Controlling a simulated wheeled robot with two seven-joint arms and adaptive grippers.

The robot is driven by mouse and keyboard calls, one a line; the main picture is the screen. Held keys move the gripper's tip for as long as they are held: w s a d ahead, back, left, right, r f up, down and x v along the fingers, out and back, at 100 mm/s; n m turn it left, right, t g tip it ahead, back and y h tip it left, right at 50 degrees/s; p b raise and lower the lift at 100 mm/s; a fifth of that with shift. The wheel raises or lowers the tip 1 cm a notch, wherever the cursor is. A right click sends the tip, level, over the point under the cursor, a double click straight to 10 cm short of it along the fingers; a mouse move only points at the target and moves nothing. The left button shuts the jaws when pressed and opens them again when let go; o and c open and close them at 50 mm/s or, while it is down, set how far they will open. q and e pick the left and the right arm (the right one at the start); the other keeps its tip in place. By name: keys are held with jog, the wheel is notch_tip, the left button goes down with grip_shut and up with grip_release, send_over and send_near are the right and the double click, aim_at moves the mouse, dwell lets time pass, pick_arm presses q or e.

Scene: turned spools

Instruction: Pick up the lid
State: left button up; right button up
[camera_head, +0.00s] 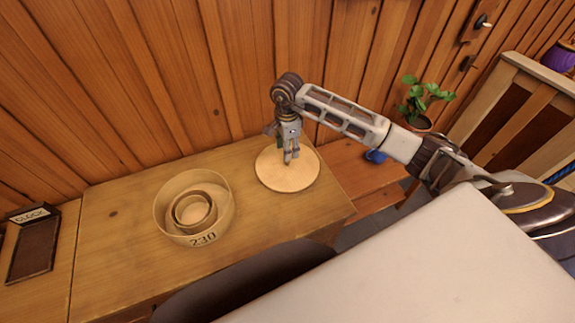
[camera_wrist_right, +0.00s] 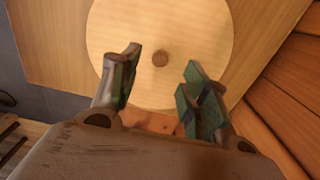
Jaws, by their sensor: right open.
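The lid is a flat round wooden disc (camera_head: 271,176) lying near the right end of the wooden table. In the right wrist view the lid (camera_wrist_right: 205,35) shows a small round brown knob (camera_wrist_right: 160,58) at its middle. My right gripper (camera_head: 290,160) points down over the lid in the head view. In the right wrist view its fingers (camera_wrist_right: 158,82) are apart, with nothing between them and the knob just beyond the fingertips. The gap in height between fingertips and lid is hard to tell. My left gripper is not in view.
A round wooden box (camera_head: 160,213) marked 230, with smaller round rims nested inside, stands left of the lid on the table (camera_head: 115,260). A sign reading CLOCK with a dark tray (camera_head: 33,250) is at far left. A plank wall (camera_head: 180,70) rises behind. A potted plant (camera_head: 418,110) stands right.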

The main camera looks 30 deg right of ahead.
aim_at(288, 164)
jog(key=shift+f, duration=0.25)
jog(key=shift+f+p, duration=0.65)
jog(key=shift+f, duration=1.9)
jog(key=shift+c, duration=0.4)
grip_shut()
